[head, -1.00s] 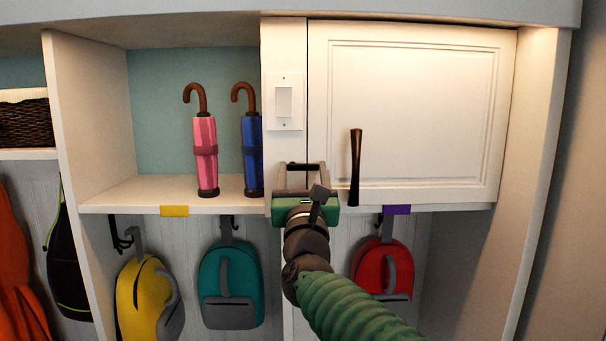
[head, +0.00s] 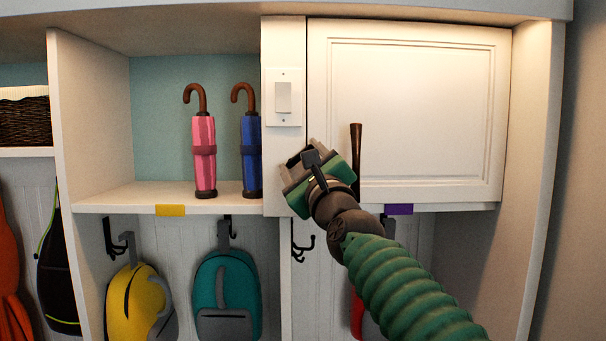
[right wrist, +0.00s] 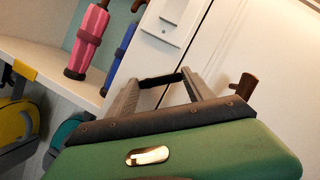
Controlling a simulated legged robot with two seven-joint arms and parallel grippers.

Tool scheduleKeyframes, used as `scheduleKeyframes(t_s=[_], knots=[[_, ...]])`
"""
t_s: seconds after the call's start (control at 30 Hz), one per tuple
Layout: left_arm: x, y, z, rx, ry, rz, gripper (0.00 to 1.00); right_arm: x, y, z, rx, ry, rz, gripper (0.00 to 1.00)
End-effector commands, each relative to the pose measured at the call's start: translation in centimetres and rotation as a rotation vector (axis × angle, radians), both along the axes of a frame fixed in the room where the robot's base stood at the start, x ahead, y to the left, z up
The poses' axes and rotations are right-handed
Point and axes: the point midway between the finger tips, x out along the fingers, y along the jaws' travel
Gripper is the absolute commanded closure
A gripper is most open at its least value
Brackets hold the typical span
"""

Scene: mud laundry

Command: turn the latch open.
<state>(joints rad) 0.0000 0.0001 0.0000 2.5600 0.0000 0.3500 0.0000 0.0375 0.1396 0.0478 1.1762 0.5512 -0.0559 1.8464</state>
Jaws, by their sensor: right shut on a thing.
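The white cabinet door (head: 420,110) is closed flush in its frame, with a dark brown upright handle (head: 356,140) near its left edge. My right gripper (head: 297,158) is at the door's lower left edge, left of the handle, tilted toward the upper left. In the right wrist view (right wrist: 160,82) its two fingers are shut on a small black latch (right wrist: 163,79). The gripper hides most of the latch in the head view, so its exact angle is hard to tell. My left gripper is not in view.
A white switch plate (head: 284,97) is on the post just above the gripper. Pink (head: 204,155) and blue (head: 251,150) umbrellas stand on the left shelf. Yellow (head: 140,305) and teal (head: 226,295) backpacks hang below. My right arm mostly covers a red backpack.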

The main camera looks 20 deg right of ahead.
Motion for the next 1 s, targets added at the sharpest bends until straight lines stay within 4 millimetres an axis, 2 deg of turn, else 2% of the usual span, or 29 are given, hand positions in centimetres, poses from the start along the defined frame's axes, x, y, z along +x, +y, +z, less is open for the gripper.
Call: scheduleKeyframes(t_s=[0.27, 0.7, 1.0], knots=[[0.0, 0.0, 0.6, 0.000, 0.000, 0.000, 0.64, 0.3, 0.3, 0.5, -0.251, 0.079, 0.002, 0.80], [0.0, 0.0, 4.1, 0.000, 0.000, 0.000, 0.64, 0.5, 1.0, 1.2, -0.632, 0.191, 0.004, 0.80], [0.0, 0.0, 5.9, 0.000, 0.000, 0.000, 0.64, 0.6, 1.3, 1.0, -0.797, 0.238, 0.006, 0.80]])
